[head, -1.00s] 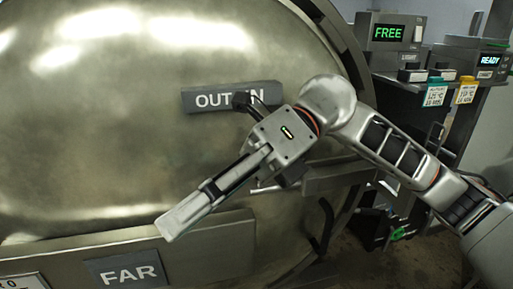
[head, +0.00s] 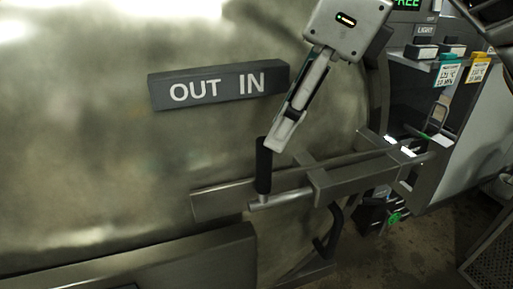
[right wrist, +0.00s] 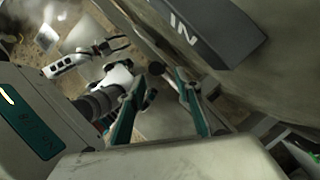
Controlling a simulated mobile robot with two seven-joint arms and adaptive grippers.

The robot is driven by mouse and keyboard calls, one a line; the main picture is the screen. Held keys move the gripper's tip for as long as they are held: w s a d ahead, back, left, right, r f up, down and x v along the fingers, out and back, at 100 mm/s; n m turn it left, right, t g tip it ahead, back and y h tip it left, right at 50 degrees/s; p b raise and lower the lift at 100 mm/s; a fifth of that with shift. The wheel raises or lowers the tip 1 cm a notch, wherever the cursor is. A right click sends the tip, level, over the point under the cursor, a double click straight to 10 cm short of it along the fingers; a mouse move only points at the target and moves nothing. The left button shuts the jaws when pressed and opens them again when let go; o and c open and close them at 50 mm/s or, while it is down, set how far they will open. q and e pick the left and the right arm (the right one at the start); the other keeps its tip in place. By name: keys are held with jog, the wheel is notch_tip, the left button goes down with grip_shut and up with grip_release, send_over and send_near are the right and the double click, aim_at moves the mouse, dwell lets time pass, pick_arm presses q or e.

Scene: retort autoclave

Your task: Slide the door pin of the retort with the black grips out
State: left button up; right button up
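The door pin (head: 280,200) is a pale metal rod lying along a bracket on the retort door, with an upright black grip (head: 263,165) at its left end. My right gripper (head: 276,145) points down in the head view, its fingertips close beside the top of the black grip. In the right wrist view its two fingers (right wrist: 161,76) stand apart, and a round black end (right wrist: 155,69) shows between them near the tips. I cannot tell whether they touch it. A small grey claw-like part at upper left of the right wrist view may be my left gripper (right wrist: 118,46).
The OUT IN plate (head: 218,86) is fixed to the door above the grip. The metal bracket (head: 345,178) runs right from the pin, with a dark curved handle (head: 335,230) below it. A control cabinet with hanging tags (head: 447,72) stands at the right.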

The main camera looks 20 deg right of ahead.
aim_at(264, 161)
jog(key=b+x, duration=0.1)
jog(key=x, duration=0.6)
jog(key=shift+s+a+f, duration=0.15)
jog(key=shift+f, duration=0.05)
grip_shut()
